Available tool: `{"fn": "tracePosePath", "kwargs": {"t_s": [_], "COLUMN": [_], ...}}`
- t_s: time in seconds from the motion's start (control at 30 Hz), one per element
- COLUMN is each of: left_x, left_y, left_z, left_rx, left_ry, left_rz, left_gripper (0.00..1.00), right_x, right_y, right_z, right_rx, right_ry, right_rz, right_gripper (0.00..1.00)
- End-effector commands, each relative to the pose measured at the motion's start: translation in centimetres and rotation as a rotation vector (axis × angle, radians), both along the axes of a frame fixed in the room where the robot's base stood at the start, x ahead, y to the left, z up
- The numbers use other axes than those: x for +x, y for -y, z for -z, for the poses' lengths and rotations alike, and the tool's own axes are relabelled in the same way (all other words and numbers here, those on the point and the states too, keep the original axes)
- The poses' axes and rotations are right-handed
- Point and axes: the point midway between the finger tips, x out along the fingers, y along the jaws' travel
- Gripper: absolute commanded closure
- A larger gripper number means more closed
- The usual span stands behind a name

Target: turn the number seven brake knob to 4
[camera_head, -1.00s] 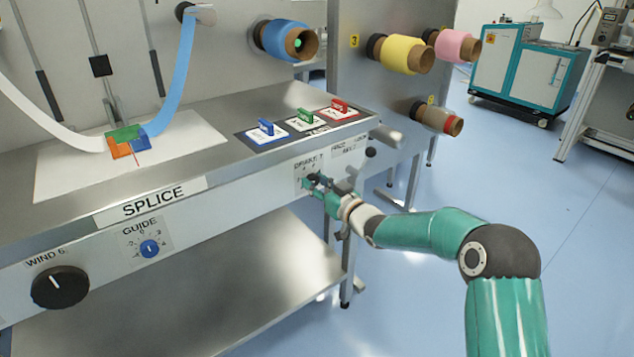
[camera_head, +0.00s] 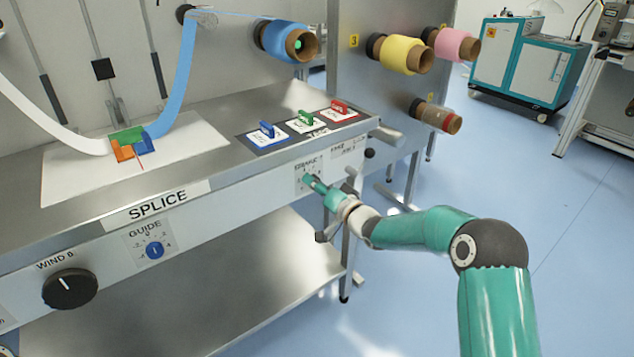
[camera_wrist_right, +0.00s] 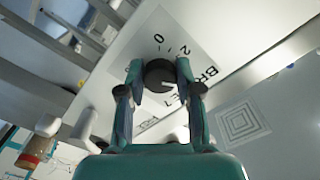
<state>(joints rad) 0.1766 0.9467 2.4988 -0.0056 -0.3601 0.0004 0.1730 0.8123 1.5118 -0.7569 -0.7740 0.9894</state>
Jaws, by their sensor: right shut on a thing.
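The brake knob is a small dark round knob that shows in the right wrist view (camera_wrist_right: 160,76), on a white label plate with the numbers 0, 1 and 2 and part of the word BRAKE readable. My right gripper (camera_wrist_right: 158,72) is shut on the knob, one finger on each side. In the head view my right gripper (camera_head: 312,182) is at the brake label (camera_head: 309,170) on the front panel and hides the knob there. The knob's exact setting cannot be told. My left gripper is not in view.
On the panel to the left are the guide knob (camera_head: 155,250) and the large wind knob (camera_head: 70,288). Blue, green and red handles (camera_head: 306,117) stand on the table top above. Open floor lies to the right.

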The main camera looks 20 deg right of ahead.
Motion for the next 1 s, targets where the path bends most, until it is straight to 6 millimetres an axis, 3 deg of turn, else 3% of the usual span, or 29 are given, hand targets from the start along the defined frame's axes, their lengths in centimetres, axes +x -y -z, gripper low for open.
{"fn": "tracePosePath", "kwargs": {"t_s": [0.6, 0.63, 0.73, 0.77, 1.0], "left_x": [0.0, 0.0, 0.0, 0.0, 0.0], "left_y": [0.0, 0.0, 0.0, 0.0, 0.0], "left_z": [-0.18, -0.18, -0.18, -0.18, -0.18], "left_rx": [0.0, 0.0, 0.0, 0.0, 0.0], "left_ry": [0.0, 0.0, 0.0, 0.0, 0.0], "left_rz": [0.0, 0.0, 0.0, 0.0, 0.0], "left_gripper": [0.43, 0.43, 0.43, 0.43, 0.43], "right_x": [0.1, 0.1, 0.08, 0.08, 0.04], "right_y": [0.57, 0.57, 0.49, 0.44, 0.22], "right_z": [-0.12, -0.12, -0.09, -0.08, -0.03], "right_rx": [0.047, 0.047, 0.047, 0.046, 0.045], "right_ry": [-0.014, -0.014, -0.014, -0.015, -0.015], "right_rz": [0.011, 0.011, 0.01, 0.009, 0.004], "right_gripper": [1.0, 0.61, 0.44, 0.41, 0.41]}}
